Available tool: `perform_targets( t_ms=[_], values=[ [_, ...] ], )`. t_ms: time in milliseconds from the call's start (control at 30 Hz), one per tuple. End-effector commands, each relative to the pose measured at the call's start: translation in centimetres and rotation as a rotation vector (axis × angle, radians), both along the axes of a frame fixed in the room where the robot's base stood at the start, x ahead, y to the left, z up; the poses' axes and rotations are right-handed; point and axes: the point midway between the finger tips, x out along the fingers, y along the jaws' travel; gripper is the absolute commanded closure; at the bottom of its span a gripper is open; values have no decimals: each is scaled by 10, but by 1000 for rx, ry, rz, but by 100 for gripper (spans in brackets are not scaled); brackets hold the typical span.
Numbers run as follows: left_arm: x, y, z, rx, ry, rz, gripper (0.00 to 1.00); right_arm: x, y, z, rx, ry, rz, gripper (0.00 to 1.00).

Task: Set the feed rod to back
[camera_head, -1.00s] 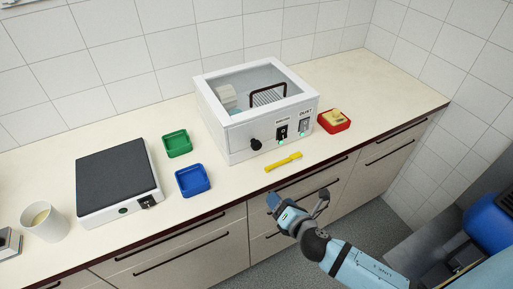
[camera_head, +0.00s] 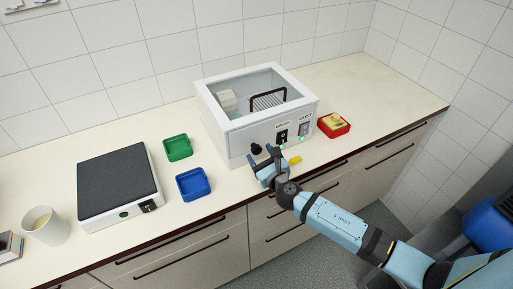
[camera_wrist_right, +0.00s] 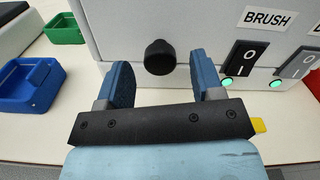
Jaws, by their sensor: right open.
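A white box (camera_head: 237,137) with a clear lid stands on the counter. On its front is a round black knob (camera_head: 256,148), which I take for the end of the feed rod; it sticks out a little in the right wrist view (camera_wrist_right: 159,57). The rod behind it is hidden. My right gripper (camera_head: 267,156) is open and empty in front of the box, its blue fingers pointing at the front panel. In the wrist view, the gripper (camera_wrist_right: 160,82) has one finger on each side of the knob, apart from it. My left gripper is out of view.
The BRUSH switch (camera_wrist_right: 243,57) and another switch (camera_head: 303,129) sit right of the knob, with green lights. A yellow stick (camera_head: 295,160) lies beside my gripper, partly hidden. Red (camera_head: 334,132), blue (camera_head: 193,184) and green (camera_head: 177,147) trays stand nearby.

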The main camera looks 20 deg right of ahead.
Motion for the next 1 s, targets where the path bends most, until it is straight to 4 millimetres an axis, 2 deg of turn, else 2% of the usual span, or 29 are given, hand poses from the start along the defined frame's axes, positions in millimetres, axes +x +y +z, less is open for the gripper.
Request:
perform_targets(
  t_ms=[33,200,567,833,1000],
  values=[
    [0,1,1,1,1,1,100,9,1,1,1,-1,-1,39],
    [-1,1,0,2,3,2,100,25,2,0,2,0,0,39],
    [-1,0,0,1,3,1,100,30,3,0,2,1,1,39],
    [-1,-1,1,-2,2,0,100,30,3,0,2,1,0,99],
    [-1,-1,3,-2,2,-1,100,21,2,-1,1,1,1,100]
  ],
)
